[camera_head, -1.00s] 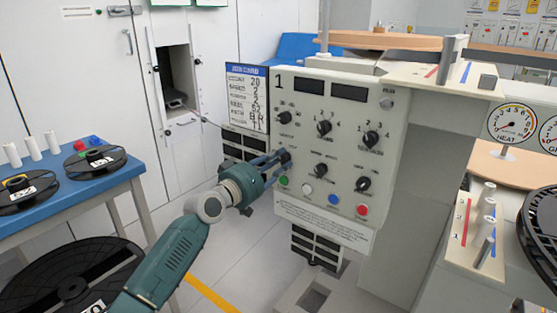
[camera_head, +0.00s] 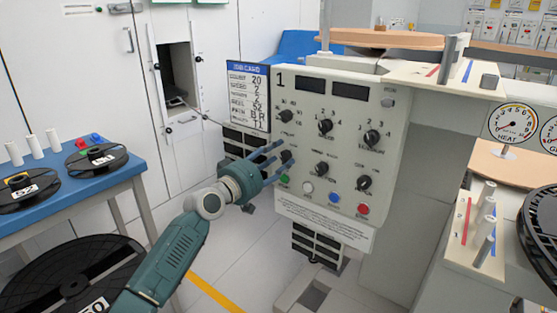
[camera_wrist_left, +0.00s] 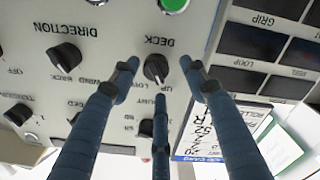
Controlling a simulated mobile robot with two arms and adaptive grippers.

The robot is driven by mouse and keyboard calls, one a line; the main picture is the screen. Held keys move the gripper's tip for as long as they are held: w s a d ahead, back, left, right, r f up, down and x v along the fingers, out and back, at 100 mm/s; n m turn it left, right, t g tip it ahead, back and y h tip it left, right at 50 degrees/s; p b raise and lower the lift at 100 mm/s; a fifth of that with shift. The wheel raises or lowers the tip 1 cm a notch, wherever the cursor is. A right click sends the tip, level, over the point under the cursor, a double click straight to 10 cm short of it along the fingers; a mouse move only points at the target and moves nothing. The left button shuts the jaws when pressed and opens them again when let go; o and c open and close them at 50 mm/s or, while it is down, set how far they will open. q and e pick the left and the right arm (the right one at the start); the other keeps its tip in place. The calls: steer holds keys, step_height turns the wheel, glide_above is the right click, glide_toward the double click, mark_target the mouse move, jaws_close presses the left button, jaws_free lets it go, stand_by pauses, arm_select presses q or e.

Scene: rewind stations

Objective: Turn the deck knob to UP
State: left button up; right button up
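The deck knob (camera_wrist_left: 157,69) is a small black knob on the grey control panel, under an inverted DECK label in the left wrist view. Its pointer faces roughly down in that view, near the UP lettering; its exact setting is hard to read. In the head view the knob (camera_head: 287,157) is at the panel's lower left, partly behind my fingers. My left gripper (camera_head: 272,159) is open in front of it. In the wrist view its three blue fingers (camera_wrist_left: 160,80) are spread around the knob, with visible gaps. My right gripper is not in view.
Other black knobs, such as the direction knob (camera_wrist_left: 64,57), sit close by. A green button (camera_head: 283,180) lies just below the gripper. A job card (camera_head: 247,95) hangs left of the panel. A blue table (camera_head: 110,181) with reels stands at the left.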

arm_select(q)
steer(key=shift+d+f, duration=0.1)
steer(key=shift+f, duration=0.05)
steer(key=shift+s+a+f, duration=0.1)
steer(key=shift+s+a, duration=0.15)
steer(key=shift+s, duration=0.2)
steer(key=v, duration=1.1)
steer(key=shift+a, duration=0.1)
